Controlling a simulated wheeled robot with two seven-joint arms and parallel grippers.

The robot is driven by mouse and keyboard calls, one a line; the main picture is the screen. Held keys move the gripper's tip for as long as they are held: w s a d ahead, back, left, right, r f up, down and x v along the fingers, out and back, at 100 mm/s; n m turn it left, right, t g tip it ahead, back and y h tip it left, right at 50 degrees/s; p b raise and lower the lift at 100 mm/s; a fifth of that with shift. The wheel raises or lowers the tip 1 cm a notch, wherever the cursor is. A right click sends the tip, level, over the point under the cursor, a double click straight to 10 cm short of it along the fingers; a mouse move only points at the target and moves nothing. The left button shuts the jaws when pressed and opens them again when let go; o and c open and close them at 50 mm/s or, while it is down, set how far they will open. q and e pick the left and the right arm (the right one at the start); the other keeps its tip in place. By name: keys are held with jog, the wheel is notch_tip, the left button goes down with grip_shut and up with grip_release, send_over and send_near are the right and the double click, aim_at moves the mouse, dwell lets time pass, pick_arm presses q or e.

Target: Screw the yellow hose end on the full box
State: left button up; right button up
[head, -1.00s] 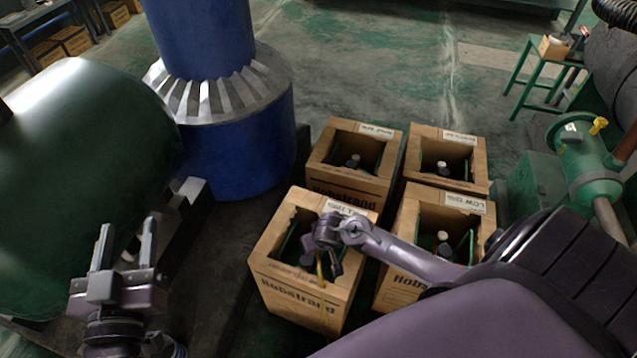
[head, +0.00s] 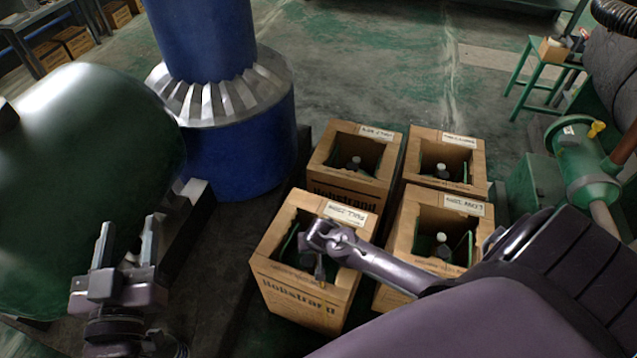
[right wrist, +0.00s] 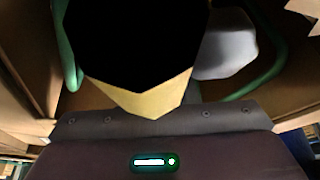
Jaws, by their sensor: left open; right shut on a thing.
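The front left box (head: 290,300) is open cardboard, with a label (head: 346,213) that seems to read "FULL". My right arm reaches over its right side, and my right gripper (head: 318,265) points down inside it. That gripper is shut on the yellow hose end (right wrist: 150,102), which shows as a dark block with a yellow edge in the right wrist view. A grey rounded part (right wrist: 226,52) is close beside it. The gripper hides the valve in the head view, so I cannot tell whether they touch. My left gripper (head: 127,245) is open and empty at the left.
Three similar boxes stand close by: back left (head: 345,186), back right (head: 480,180) and front right (head: 400,250), the last labelled "LOW". A blue column (head: 240,150) and a green tank (head: 80,180) stand left. Floor behind the boxes is clear.

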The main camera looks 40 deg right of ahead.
jog(key=shift+s+a+f, duration=0.1)
jog(key=shift+s+a, duration=0.05)
jog(key=shift+a+m+p, duration=0.15)
jog(key=shift+m+p, duration=0.2)
jog(key=shift+m, duration=0.35)
jog(key=o, duration=0.6)
jog(key=shift+m+g+h, duration=0.3)
jog(key=shift+c, duration=0.2)
jog(key=o, duration=0.5)
jog(key=shift+d, duration=0.2)
jog(key=shift+c, duration=0.2)
jog(key=shift+r, duration=0.25)
jog(key=p+v, duration=0.2)
jog(key=v, duration=0.5)
jog(key=shift+p, duration=0.4)
jog(key=shift+a+r, duration=0.1)
